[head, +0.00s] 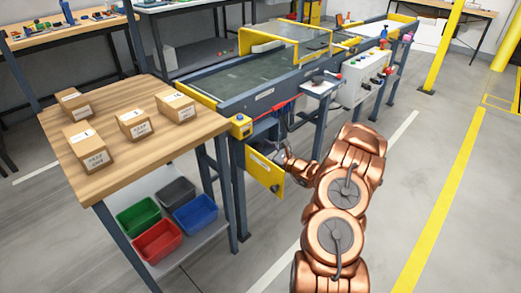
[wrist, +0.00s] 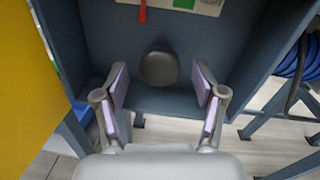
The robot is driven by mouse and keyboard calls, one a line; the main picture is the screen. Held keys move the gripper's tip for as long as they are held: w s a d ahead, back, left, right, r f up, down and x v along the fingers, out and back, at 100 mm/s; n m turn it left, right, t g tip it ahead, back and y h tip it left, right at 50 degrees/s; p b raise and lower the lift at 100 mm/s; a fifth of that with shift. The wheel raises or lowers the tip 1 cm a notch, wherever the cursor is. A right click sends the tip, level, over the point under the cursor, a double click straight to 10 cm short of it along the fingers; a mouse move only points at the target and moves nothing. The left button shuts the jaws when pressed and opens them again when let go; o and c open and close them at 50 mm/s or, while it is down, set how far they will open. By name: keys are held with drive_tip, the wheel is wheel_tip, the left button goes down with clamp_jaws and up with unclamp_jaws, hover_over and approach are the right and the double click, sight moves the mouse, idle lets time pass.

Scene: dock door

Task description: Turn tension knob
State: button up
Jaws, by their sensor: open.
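The dark round tension knob (wrist: 160,67) is in the wrist view, inside an open blue-grey compartment (wrist: 215,48) under the conveyor. My gripper (wrist: 160,86) is open, with one lilac-padded finger to the left of the knob and one to the right. Gaps show between the knob and both pads in the picture; its depth relative to the fingertips is hard to tell. In the head view my gripper (head: 284,156) is at the compartment beside the open yellow door (head: 264,173). The knob cannot be made out there.
In the wrist view the yellow door (wrist: 28,85) stands close on the left, and a red pointer (wrist: 142,11) and a label are above the knob. A blue coiled hose (wrist: 292,68) is at right. A wooden table (head: 190,143) with cartons stands left of the conveyor (head: 265,77).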

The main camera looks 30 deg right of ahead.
drive_tip(key=shift+w+a, duration=0.15)
drive_tip(key=shift+w, duration=0.2)
drive_tip(key=shift+c, duration=0.3)
drive_tip(key=c, duration=1.1)
